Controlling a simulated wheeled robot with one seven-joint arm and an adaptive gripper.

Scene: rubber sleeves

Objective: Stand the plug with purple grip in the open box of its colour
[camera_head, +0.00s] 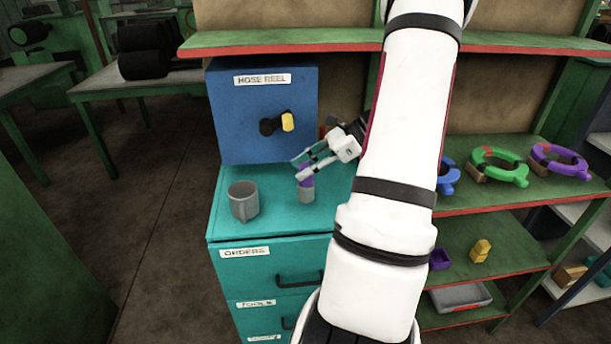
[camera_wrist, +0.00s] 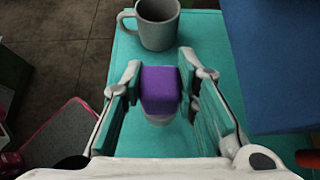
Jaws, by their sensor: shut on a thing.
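The plug with purple grip (camera_head: 306,181) is upright at the teal cabinet top, purple end up and grey body below. My gripper (camera_head: 304,166) reaches down to it and is shut on the purple grip. In the wrist view the purple grip (camera_wrist: 160,88) sits between the two fingers, with a little grey below it. Whether its base touches the cabinet top I cannot tell. A small open purple box (camera_head: 440,259) stands on the lower green shelf at right, beside my arm, which may hide part of it.
A grey mug (camera_head: 244,201) stands left of the plug on the cabinet (camera_head: 225,228). A blue hose reel box (camera_head: 235,120) stands behind. Green and purple rings (camera_head: 560,160) lie on the upper right shelf. A yellow piece (camera_head: 481,250) is right of the purple box; a grey tray (camera_head: 460,297) is below.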

